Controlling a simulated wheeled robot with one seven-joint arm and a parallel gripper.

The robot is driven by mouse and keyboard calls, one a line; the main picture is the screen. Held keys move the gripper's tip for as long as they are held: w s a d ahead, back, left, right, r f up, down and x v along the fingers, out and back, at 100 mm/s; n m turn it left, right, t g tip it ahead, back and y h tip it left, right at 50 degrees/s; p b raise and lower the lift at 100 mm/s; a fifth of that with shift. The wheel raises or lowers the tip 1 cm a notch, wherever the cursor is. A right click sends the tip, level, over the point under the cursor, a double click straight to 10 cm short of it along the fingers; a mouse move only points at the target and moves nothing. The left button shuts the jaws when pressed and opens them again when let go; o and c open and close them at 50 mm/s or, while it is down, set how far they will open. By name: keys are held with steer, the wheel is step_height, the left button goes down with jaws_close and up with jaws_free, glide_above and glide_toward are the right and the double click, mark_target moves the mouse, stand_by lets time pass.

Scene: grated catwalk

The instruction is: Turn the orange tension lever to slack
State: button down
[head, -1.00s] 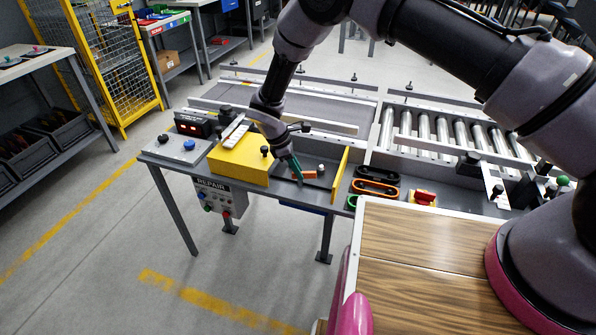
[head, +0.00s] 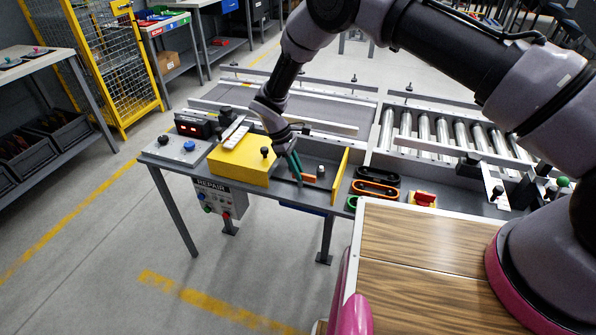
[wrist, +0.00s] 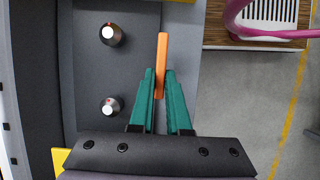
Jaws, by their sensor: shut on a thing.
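The orange tension lever (wrist: 161,62) stands between the green fingers of my gripper (wrist: 160,95) in the wrist view. The fingers are shut on its lower part, and its upper end sticks out past the fingertips. In the head view my gripper (head: 298,176) reaches down to the dark grey bench panel between a yellow block and an upright yellow plate. Only a short orange piece of the lever (head: 309,178) shows there, beside the fingertips; the rest is hidden by the fingers.
Two pale-topped round posts (wrist: 109,33) stand on the panel left of the lever. The yellow block (head: 240,163) is left of my gripper, the yellow plate (head: 340,172) right. Black and orange belt loops (head: 375,188) and a red switch (head: 424,198) lie farther right.

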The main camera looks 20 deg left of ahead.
steer(key=c, duration=0.9)
jaws_free()
steer(key=v, duration=1)
steer(key=shift+a+r, duration=0.1)
steer(key=shift+r, duration=0.3)
